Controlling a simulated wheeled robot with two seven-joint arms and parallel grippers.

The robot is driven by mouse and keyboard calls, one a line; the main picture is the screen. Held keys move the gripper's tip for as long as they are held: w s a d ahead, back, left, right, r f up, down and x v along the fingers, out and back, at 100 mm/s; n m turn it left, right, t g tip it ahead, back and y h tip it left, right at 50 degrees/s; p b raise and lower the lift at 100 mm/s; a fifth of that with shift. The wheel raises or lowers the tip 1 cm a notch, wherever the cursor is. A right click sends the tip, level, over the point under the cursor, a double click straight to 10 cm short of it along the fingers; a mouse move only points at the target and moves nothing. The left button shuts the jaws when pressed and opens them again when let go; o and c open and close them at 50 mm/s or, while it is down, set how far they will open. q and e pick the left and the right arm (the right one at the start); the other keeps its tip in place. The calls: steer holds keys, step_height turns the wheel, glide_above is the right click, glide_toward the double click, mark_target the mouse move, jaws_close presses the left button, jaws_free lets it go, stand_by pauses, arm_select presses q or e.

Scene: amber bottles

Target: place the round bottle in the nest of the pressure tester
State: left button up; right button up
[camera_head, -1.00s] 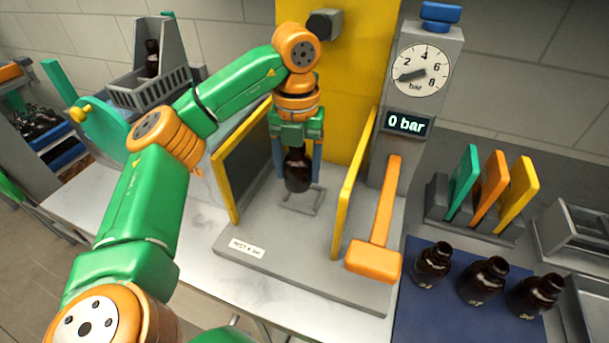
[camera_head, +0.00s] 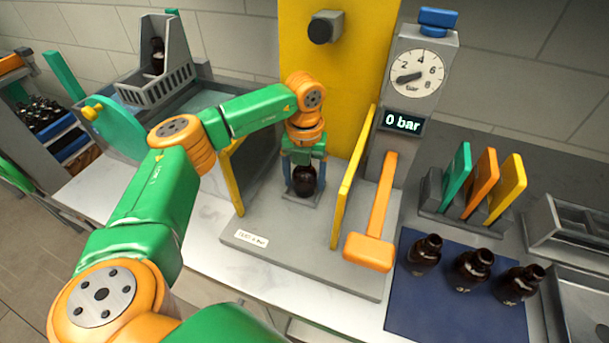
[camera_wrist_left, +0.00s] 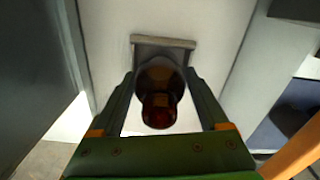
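The round bottle (camera_head: 304,182), dark amber, is upright between the fingers of my left gripper (camera_head: 305,178). In the left wrist view the bottle (camera_wrist_left: 160,78) sits between both fingers, which appear closed on its sides. The pressure tester (camera_head: 300,262) has a grey base, yellow side panels, a dial and a display reading 0 bar. The bottle is low over its grey nest (camera_wrist_left: 165,41), whose far edge shows beyond the bottle. The bottle's underside is hidden, so I cannot tell whether it rests in the nest. My right gripper is not in view.
A yellow panel (camera_head: 349,185) and an orange lever (camera_head: 376,220) stand right of the bottle. Three brown bottles (camera_head: 472,268) stand on a blue mat (camera_head: 430,310). Coloured plates (camera_head: 484,187) stand in a rack behind them. A grey basket (camera_head: 168,88) is at back left.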

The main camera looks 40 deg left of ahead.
arm_select(q)
steer(key=shift+o, duration=0.8)
steer(key=shift+r, duration=0.1)
step_height(320, 180, up, 8)
steer(key=shift+f+b, duration=0.1)
steer(key=shift+b, duration=0.5)
